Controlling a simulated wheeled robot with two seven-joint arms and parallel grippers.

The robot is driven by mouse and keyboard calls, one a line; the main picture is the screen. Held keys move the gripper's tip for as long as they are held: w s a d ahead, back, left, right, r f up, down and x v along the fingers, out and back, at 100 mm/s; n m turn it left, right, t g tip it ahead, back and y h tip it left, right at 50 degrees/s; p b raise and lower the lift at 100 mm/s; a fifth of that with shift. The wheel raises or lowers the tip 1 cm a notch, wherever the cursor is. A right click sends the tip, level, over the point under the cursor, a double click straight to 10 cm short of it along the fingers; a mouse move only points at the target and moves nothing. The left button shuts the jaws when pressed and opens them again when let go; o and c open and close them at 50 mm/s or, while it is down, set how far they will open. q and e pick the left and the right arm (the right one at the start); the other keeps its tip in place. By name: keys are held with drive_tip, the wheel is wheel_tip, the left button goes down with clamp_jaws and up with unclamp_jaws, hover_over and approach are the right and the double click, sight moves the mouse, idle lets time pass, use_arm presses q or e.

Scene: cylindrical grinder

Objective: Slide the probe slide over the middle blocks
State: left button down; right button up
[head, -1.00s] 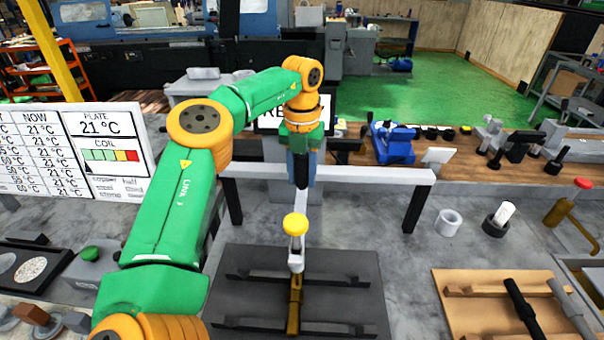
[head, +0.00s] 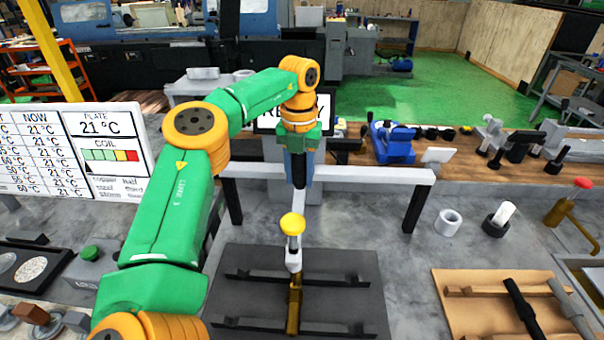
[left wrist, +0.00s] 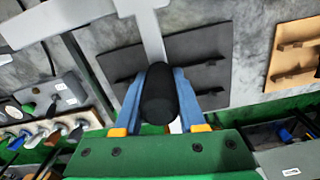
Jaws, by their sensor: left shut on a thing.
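My left gripper (head: 299,170) comes down from above at the middle of the head view and is shut on the black handle (left wrist: 158,95) of what looks like the probe slide. In the left wrist view its blue fingers stand on both sides of this handle. A pale arm (head: 297,206) runs from there toward a yellow knob (head: 292,224) with a grey stem. The stem's lower end is over or against a brass bar (head: 294,305), probably the middle blocks; contact cannot be told. The bar lies across two dark rails on a dark plate (head: 340,268). My right gripper is not in view.
A white crossbeam (head: 380,175) on black legs spans behind the plate. A display board (head: 108,135) stands at left, and a green-knobbed box (head: 92,258) in front of it. A tan board with bars (head: 455,310) lies at right. Bare grey table separates it from the plate.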

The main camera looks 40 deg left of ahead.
use_arm(q)
drive_tip(key=shift+a, duration=0.1)
drive_tip(key=c, duration=0.5)
unclamp_jaws()
drive_tip(key=shift+r, duration=3.45)
